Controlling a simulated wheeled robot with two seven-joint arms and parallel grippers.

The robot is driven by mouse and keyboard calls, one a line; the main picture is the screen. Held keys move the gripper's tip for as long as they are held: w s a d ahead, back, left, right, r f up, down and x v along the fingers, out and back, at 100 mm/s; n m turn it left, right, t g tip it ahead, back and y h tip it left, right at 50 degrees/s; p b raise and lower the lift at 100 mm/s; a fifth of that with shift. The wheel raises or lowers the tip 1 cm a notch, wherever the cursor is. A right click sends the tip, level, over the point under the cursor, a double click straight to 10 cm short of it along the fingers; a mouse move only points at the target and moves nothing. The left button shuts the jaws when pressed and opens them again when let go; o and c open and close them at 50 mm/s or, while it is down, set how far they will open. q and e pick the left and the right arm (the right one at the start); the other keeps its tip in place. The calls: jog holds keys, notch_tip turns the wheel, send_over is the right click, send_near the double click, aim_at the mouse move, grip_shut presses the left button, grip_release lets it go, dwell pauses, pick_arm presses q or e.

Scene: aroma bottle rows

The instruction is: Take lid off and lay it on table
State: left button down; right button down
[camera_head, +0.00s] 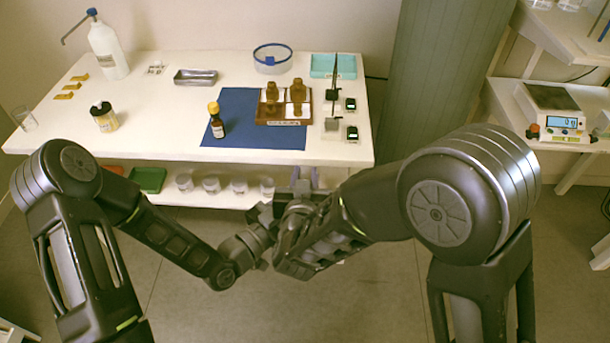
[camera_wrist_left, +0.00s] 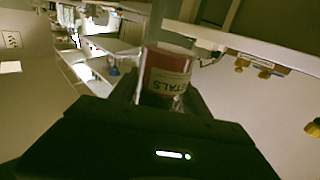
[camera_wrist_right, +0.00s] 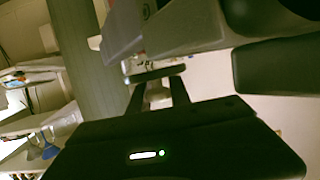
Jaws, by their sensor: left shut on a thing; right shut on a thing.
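My left gripper (camera_head: 264,214) is shut on a glass jar (camera_wrist_left: 166,72) with reddish contents and a pale label ending in "TALS". The jar shows between the fingers in the left wrist view; its upper glass is clear. My right gripper (camera_head: 293,208) is shut on a small pale piece (camera_wrist_right: 158,94), seen between its fingers in the right wrist view. It looks like the lid, but most of it is hidden. Both grippers are close together in front of the table (camera_head: 180,148), below its top. In the head view my arms hide the jar.
On the table, a blue mat (camera_head: 235,105) bears an amber bottle (camera_head: 216,122) and a wooden rack (camera_head: 283,122) with brown bottles. A capped jar (camera_head: 104,117) and a glass (camera_head: 25,118) stand left. Bare tabletop lies between the jar and mat. A scale (camera_head: 550,108) stands right.

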jog(key=shift+r, duration=1)
jog(key=shift+r, duration=2)
